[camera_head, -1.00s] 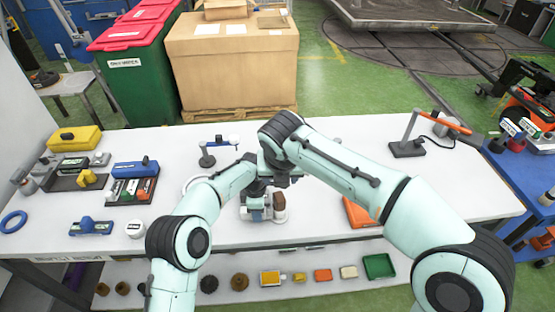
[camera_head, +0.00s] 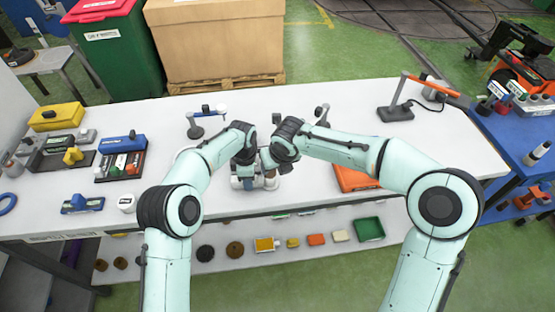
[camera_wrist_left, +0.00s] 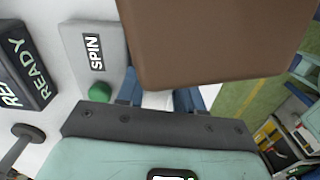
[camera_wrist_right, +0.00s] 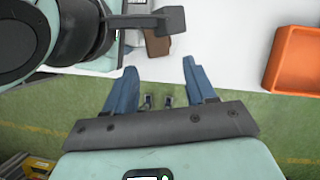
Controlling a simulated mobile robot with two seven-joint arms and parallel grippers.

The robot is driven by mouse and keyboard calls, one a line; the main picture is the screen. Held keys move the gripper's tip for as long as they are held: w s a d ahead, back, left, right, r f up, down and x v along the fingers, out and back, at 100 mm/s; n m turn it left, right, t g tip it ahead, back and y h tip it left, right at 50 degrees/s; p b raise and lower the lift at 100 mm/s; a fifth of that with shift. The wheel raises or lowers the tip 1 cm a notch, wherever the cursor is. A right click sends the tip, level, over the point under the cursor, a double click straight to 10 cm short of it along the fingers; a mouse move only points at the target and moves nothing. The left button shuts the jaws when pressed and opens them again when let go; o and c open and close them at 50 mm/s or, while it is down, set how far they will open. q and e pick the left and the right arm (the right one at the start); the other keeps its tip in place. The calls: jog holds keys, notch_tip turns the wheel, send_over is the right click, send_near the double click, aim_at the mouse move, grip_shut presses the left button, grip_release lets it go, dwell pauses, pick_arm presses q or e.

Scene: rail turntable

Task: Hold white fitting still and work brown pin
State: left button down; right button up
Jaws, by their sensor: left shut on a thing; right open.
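In the head view the white fitting (camera_head: 237,183) is largely hidden by my left gripper (camera_head: 249,184), low over the table near its front edge. In the left wrist view, my left gripper (camera_wrist_left: 160,98) is shut on a white part between its blue fingers, which I take as the fitting (camera_wrist_left: 157,100). The brown pin (camera_head: 271,183) is just right of it; its broad brown face (camera_wrist_left: 215,40) fills the top of the left wrist view. My right gripper (camera_wrist_right: 155,75) is open and empty, apart from the brown pin (camera_wrist_right: 157,43), which shows beyond its fingers.
An orange tray (camera_wrist_right: 295,55) lies to the right. My two wrists are close together. A lower shelf (camera_head: 340,252) holds small parts.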

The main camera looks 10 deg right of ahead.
aim_at(272, 176)
jog(key=x, duration=0.7)
jog(key=shift+w+a+f, duration=0.1)
jog(key=shift+w+f, duration=0.1)
jog(key=shift+f, duration=0.15)
jog(key=c, duration=1)
jog(key=shift+r, duration=0.1)
grip_shut()
jog(key=shift+r, duration=0.75)
